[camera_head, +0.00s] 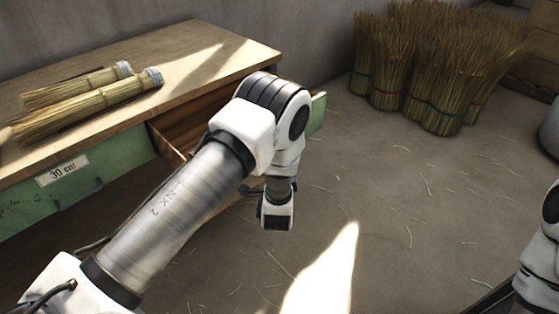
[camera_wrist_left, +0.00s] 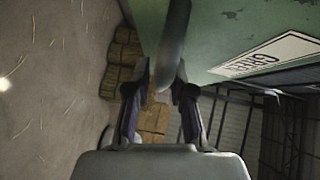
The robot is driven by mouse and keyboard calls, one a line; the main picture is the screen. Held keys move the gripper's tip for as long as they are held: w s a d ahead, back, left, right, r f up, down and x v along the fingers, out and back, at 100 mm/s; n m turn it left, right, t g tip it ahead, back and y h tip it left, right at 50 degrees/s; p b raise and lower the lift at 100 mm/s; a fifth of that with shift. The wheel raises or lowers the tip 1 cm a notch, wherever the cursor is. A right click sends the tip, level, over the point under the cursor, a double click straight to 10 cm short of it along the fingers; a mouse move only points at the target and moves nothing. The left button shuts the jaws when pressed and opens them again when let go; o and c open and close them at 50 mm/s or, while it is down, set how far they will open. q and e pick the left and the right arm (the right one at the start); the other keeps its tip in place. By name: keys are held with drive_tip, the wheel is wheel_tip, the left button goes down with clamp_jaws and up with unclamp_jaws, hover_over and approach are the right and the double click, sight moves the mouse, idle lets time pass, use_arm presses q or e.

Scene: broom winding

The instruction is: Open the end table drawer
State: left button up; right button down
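The wooden end table (camera_head: 205,55) stands at the upper left of the head view. Its right drawer (camera_head: 172,142) is pulled out, showing its wooden inside; part of its green front (camera_head: 317,114) shows past my left arm. In the left wrist view, the green drawer front (camera_wrist_left: 230,35) carries a white label and a dark bar handle (camera_wrist_left: 174,35). My left gripper (camera_wrist_left: 162,78) has its fingers on both sides of the handle and appears closed around it. My right gripper is out of view.
A second green drawer (camera_head: 90,185), labelled 30 cm, is shut at the left. Hand brooms (camera_head: 90,103) lie on the tabletop. Straw bundles (camera_head: 435,75) stand at the back right. The floor (camera_head: 400,220) right of the drawer is clear except for loose straw.

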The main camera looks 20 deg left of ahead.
use_arm(q)
drive_tip(key=shift+s, duration=0.1)
drive_tip(key=v, duration=0.7)
drive_tip(key=shift+s, duration=0.2)
idle(0.3)
